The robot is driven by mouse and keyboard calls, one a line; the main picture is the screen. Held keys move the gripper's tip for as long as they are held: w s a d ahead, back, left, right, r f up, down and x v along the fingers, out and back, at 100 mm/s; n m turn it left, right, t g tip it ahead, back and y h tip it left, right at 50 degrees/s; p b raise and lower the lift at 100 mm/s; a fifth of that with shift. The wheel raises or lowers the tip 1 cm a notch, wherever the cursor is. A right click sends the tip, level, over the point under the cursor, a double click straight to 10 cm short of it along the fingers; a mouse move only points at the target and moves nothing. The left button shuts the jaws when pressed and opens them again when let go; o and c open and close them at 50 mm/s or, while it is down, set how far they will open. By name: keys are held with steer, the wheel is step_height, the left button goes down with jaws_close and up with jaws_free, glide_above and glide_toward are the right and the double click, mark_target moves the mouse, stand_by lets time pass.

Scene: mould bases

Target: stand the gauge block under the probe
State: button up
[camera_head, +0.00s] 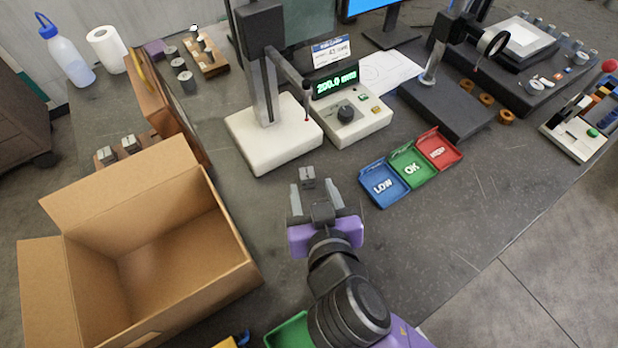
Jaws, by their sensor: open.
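A small grey block (307,178), which looks like the gauge block, is just beyond and partly between the fingertips of my gripper (314,193). The fingers are apart, one on each side; I cannot tell whether either touches the block. The fingers and palm hide part of its lower end. The probe (306,103) hangs from the gauge stand's arm, its red tip over the right part of the white base (262,153). My gripper and the block are in front of this base, toward the camera. Nothing stands under the probe.
A readout box (347,115) showing 200.0 stands right of the base. Blue (373,170), green (402,159) and red (431,139) trays lie further right. A large open cardboard box (230,272) is at left. Two similar grey blocks (130,144) sit behind it.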

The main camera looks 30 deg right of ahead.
steer(key=shift+b+v, duration=0.3)
steer(key=shift+v, duration=2.2)
